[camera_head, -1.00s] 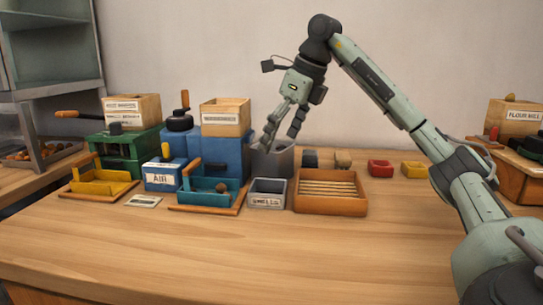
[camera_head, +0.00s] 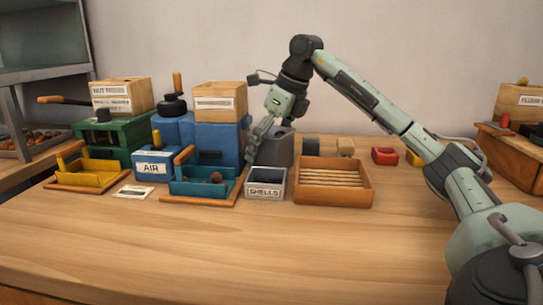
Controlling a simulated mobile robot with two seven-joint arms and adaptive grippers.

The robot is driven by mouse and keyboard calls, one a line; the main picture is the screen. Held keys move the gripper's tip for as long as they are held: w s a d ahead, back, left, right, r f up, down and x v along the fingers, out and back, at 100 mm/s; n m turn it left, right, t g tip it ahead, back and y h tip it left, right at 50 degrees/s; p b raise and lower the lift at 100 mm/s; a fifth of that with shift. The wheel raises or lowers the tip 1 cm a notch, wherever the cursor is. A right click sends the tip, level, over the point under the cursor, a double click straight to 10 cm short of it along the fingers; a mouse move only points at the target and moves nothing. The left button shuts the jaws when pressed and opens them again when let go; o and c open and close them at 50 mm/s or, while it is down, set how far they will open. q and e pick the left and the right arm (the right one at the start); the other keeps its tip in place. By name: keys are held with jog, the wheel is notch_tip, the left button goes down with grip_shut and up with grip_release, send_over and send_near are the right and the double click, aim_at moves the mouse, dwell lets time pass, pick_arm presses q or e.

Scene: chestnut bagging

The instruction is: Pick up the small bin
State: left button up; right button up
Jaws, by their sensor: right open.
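A small grey bin (camera_head: 265,190) labelled SHELLS stands on the table between the teal tray and the wooden slatted tray. A taller dark grey container (camera_head: 276,150) stands behind it. My right gripper (camera_head: 264,141) is open, pointing down and tilted, above and behind the small bin. One finger shows in front of the tall container's left side; the other is partly hidden in the picture. Nothing shows between the fingers. I cannot tell whether the gripper touches the container. My left gripper is not in view.
A teal tray (camera_head: 205,188) and a wooden slatted tray (camera_head: 333,194) flank the bin closely. Blue, green and wooden boxes crowd the left. A red bin (camera_head: 385,156) sits at the back right. The front of the table (camera_head: 250,245) is clear.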

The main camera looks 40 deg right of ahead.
jog(key=c, duration=1.9)
jog(key=shift+c, duration=0.2)
jog(key=shift+d+r, duration=0.1)
